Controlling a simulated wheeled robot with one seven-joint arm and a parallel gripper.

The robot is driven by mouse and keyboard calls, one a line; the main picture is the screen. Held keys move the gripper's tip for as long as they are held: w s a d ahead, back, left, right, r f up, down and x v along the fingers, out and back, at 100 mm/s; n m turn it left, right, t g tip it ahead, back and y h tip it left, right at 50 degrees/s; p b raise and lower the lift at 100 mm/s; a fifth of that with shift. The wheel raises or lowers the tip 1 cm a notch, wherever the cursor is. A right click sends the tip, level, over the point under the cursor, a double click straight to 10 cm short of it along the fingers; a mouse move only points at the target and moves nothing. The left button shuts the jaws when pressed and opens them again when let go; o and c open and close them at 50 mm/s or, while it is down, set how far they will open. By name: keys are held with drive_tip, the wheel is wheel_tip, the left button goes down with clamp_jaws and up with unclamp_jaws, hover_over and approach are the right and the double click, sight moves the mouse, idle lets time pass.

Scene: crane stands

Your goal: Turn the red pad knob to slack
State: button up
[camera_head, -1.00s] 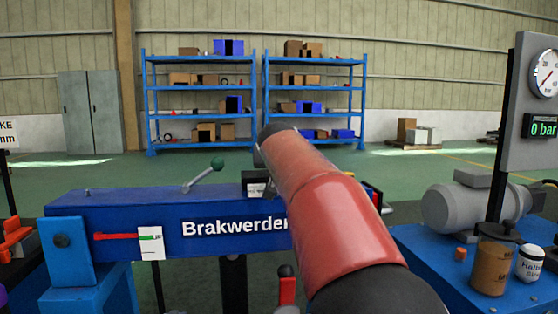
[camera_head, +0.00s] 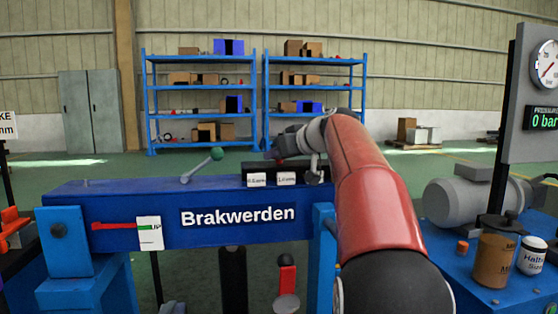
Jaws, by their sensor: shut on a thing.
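The blue beam marked "Brakwerden" (camera_head: 320,205) spans the middle of the view. A dark block with two white labels (camera_head: 272,181) sits on its top at the right; the label text is too small to read surely. My gripper (camera_head: 274,153) is just above this block, reaching in from the right and pointing left. It is shut on a small dark reddish thing at its fingertips, apparently the red pad knob (camera_head: 279,161). The fingers are small and partly hide the knob, so its turn position cannot be told.
A green-balled lever (camera_head: 217,154) stands on the beam left of my gripper. A red pointer (camera_head: 115,226) lies by a white card on the beam's front. A pump bench with grey motor (camera_head: 465,203) and cans stands at right. Shelves (camera_head: 205,88) are far behind.

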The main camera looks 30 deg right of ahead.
drive_tip(key=shift+n+g+y, duration=0.3)
drive_tip(key=shift+n+y, duration=0.5)
drive_tip(key=shift+y, duration=0.4)
drive_tip(key=o, duration=1)
drive_tip(key=shift+c, duration=0.2)
drive_tip(key=shift+v, duration=3.85)
